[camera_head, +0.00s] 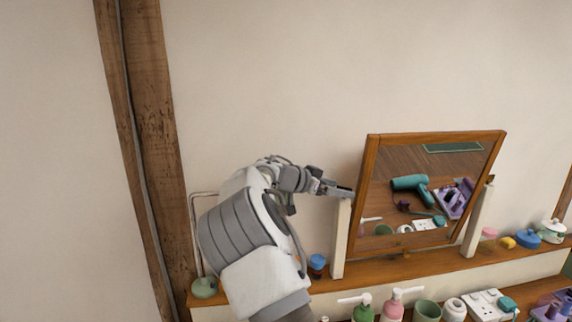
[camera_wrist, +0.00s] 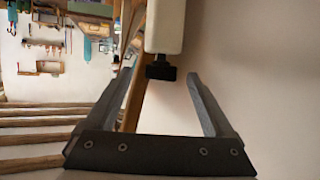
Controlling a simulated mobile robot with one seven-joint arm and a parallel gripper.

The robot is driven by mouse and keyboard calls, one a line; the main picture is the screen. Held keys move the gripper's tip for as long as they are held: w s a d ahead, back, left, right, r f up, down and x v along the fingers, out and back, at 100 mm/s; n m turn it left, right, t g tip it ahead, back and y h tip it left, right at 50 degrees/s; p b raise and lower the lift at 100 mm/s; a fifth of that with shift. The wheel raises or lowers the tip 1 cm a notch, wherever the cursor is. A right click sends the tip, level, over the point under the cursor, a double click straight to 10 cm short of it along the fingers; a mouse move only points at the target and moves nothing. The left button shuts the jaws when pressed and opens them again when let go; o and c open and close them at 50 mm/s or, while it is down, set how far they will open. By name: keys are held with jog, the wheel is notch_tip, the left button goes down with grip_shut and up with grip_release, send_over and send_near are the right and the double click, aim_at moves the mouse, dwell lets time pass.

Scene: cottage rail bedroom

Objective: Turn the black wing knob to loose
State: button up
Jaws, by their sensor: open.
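The black wing knob (camera_wrist: 161,72) shows in the wrist view, on a short dark shaft at the end of a white post (camera_wrist: 165,26). My gripper (camera_wrist: 153,84) is open, and the knob sits between its two fingers, near the tips, with a gap on either side. In the head view my gripper (camera_head: 342,191) is at the top of the left white post (camera_head: 340,238), beside the wood-framed tilting mirror (camera_head: 368,165). The knob itself is hidden or too small to tell in the head view.
A wooden shelf (camera_head: 400,268) carries the mirror stand. A blue-topped jar (camera_head: 317,262) stands left of the post. Pump bottles (camera_head: 392,306), a green cup (camera_head: 427,310) and a socket strip (camera_head: 486,303) stand in front. The wall behind is bare. A timber post (camera_head: 150,110) rises at left.

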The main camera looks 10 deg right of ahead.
jog(key=b+v, duration=0.3)
jog(key=v, duration=1.4)
jog(key=shift+a+b, duration=0.15)
jog(key=shift+b, duration=0.15)
jog(key=shift+r, duration=0.1)
